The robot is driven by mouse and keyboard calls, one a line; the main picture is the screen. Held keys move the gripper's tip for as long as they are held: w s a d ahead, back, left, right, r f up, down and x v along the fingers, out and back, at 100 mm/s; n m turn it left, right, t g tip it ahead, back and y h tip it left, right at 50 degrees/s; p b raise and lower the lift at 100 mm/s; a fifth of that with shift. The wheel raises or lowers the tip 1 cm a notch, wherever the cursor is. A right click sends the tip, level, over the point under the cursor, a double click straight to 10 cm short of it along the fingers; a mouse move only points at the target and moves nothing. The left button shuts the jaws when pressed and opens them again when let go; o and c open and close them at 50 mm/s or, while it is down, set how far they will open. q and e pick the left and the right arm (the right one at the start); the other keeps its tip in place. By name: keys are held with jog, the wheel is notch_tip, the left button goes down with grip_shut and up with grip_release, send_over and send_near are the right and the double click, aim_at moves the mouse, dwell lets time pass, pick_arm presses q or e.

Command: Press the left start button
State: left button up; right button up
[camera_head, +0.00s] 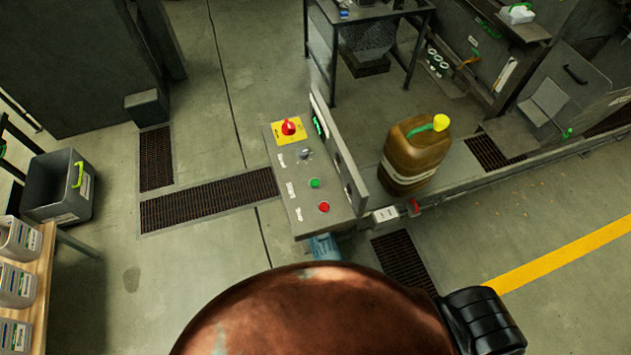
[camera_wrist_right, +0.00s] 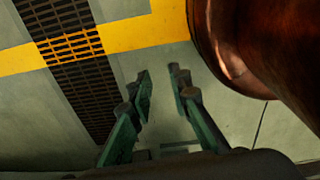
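A grey control panel (camera_head: 281,161) stands in the middle of the head view. It carries a green button (camera_head: 315,183) beside a label that appears to read Start. A red button (camera_head: 324,207) sits just below it, and a red knob (camera_head: 289,128) on a yellow plate is at the far end. A small dark switch (camera_head: 305,153) lies between. No gripper touches the panel. My right gripper (camera_wrist_right: 160,78) shows in the right wrist view, its two green fingers apart and empty above the floor. My left gripper is not in view.
A brown canister (camera_head: 415,154) with a yellow cap stands right of the panel. A grey crate (camera_head: 57,186) is on the left, near a shelf with tubs (camera_head: 14,285). A rounded copper-coloured shape blocks the bottom middle. Floor left of the panel is free.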

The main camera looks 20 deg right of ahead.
grip_shut()
dwell(1.2)
